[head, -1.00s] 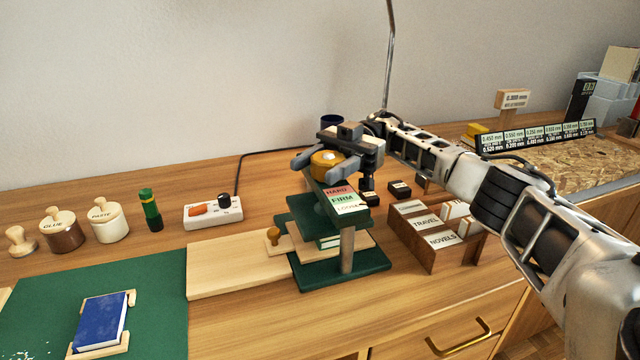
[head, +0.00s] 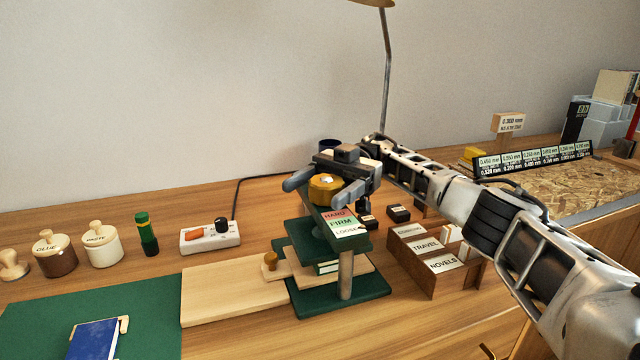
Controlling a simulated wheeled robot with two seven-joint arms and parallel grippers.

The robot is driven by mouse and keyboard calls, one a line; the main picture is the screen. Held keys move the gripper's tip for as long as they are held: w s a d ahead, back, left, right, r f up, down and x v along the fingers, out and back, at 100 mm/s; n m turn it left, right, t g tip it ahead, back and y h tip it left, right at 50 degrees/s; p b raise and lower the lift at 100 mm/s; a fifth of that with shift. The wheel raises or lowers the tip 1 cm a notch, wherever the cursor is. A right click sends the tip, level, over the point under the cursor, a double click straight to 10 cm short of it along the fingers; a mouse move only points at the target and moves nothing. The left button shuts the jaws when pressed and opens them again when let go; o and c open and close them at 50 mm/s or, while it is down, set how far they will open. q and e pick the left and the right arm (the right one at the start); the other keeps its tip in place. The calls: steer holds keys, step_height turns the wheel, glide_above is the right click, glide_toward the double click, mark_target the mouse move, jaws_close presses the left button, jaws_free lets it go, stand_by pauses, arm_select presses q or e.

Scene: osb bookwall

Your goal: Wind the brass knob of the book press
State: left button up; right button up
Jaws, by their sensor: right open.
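The book press (head: 345,275) is dark green with a metal post and stands on the wooden bench. Its brass knob (head: 325,187) sits on top. A strip marked HARD, FIRM and LOOSE (head: 341,223) lies on its top beam. A book (head: 327,267) lies between boards under the upper plate. My right gripper (head: 322,190) is at the knob, with one finger on each side of it. Its jaws are open; whether a finger touches the brass I cannot tell. My left gripper is out of view.
A brown rack (head: 432,280) with NOVELS and TRAVEL labels stands right of the press. A wooden board (head: 232,292) lies left of it. A white switch box (head: 210,237), a green bottle (head: 146,234), glue pot (head: 54,254) and paste pot (head: 102,245) stand further left. A blue book (head: 93,340) lies front left.

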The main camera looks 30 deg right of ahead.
mark_target(319, 184)
step_height(319, 184, up, 3)
steer(key=shift+r+p, duration=0.2)
steer(key=shift+p, duration=0.3)
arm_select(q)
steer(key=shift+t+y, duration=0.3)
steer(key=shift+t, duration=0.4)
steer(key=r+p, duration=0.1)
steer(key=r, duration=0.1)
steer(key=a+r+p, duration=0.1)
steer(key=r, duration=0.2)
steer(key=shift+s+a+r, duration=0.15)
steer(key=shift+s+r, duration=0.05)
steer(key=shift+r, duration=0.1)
arm_select(e)
steer(key=s+a+r, duration=0.7)
steer(key=s+r, duration=0.2)
steer(key=s, duration=0.3)
steer(key=shift+r, duration=0.3)
